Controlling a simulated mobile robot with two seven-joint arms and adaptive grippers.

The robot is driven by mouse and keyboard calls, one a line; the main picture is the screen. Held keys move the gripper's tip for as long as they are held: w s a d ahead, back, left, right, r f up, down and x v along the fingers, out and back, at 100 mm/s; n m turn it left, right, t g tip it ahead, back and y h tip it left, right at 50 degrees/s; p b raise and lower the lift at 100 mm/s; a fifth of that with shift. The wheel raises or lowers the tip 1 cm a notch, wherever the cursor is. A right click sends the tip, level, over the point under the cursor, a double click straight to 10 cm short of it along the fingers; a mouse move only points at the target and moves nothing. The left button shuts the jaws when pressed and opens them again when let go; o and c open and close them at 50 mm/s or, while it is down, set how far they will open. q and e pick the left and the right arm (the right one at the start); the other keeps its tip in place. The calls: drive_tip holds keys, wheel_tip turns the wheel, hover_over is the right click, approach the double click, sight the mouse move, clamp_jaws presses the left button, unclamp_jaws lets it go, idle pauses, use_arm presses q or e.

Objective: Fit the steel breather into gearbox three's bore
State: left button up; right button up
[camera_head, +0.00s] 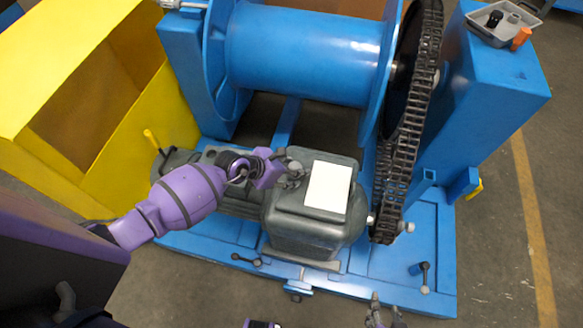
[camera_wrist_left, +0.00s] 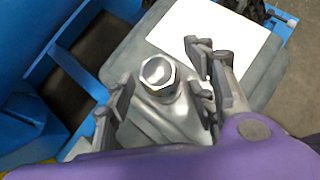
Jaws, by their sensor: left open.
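The steel breather (camera_wrist_left: 158,74), a shiny hex-headed part with a round recess, stands at the top of the grey gearbox (camera_head: 305,240), beside its white plate; it shows in the left wrist view. How deep it sits in the bore is hidden. My left gripper (camera_head: 287,172) is over the gearbox top. In the left wrist view its two fingers (camera_wrist_left: 160,88) are apart, one on each side of the breather, with gaps visible. My right gripper (camera_head: 385,311) is at the bottom edge in the head view, fingers apart and empty, away from the gearbox.
A blue drum (camera_head: 305,50) and a black chain (camera_head: 400,150) stand behind and right of the gearbox. A grey tray (camera_head: 480,33) with small parts sits on the blue pedestal. A yellow bin (camera_head: 40,150) is at left. A loose-looking handle (camera_head: 424,278) is at the base's front right.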

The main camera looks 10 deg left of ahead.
use_arm(q)
drive_tip(key=shift+s+a+r, duration=0.1)
drive_tip(key=v, duration=1.1)
drive_tip(key=shift+s+a+r, duration=0.15)
drive_tip(key=shift+r, duration=0.15)
